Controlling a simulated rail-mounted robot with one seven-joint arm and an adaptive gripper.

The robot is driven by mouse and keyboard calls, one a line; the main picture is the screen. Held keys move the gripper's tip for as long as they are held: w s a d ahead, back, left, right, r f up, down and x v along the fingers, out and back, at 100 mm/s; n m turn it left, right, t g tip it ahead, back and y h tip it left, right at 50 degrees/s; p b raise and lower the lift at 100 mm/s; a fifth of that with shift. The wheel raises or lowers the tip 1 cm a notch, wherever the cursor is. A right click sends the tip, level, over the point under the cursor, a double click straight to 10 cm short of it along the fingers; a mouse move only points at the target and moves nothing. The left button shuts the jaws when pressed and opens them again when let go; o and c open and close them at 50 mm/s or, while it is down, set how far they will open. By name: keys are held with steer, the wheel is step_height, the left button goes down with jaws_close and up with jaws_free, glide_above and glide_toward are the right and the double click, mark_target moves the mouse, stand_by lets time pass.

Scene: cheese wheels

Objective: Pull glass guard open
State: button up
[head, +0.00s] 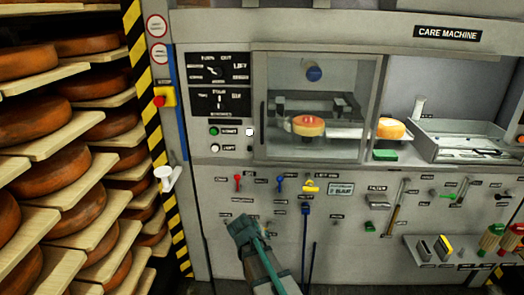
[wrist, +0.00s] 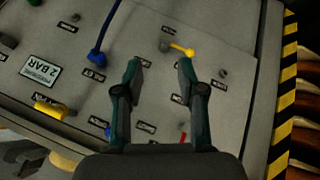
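The glass guard (head: 345,78) is a framed transparent panel across the front of the machine's chamber. It covers the left part of the opening. A dark upright handle (head: 263,122) is on its left edge. My gripper (head: 243,228) is in front of the lower control panel, below and left of the guard, and touches neither guard nor handle. In the wrist view my gripper (wrist: 160,68) has its two fingers apart with nothing between them. The guard does not show in the wrist view.
Shelves of cheese wheels (head: 72,165) fill the left side, beside a yellow-black striped post (head: 140,75). Levers stick out of the lower panel, including a red one (head: 237,182) and a blue one (head: 280,183). A tray (head: 470,150) is at the right. A white handle (head: 167,176) protrudes left.

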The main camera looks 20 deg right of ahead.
steer(key=w+d+r+m+t+h, duration=0.15)
steer(key=w+r, duration=0.25)
steer(key=r, duration=0.4)
steer(key=w+r+t+h, duration=0.15)
steer(key=w+r, duration=0.25)
steer(key=r, duration=0.4)
steer(key=m+t+h, duration=0.2)
steer(key=m+t, duration=0.2)
steer(key=t, duration=0.3)
glide_toward(262, 121)
steer(key=shift+p+x, duration=1.2)
steer(key=shift+x, duration=4.15)
steer(key=shift+a+f, duration=0.1)
jaws_close()
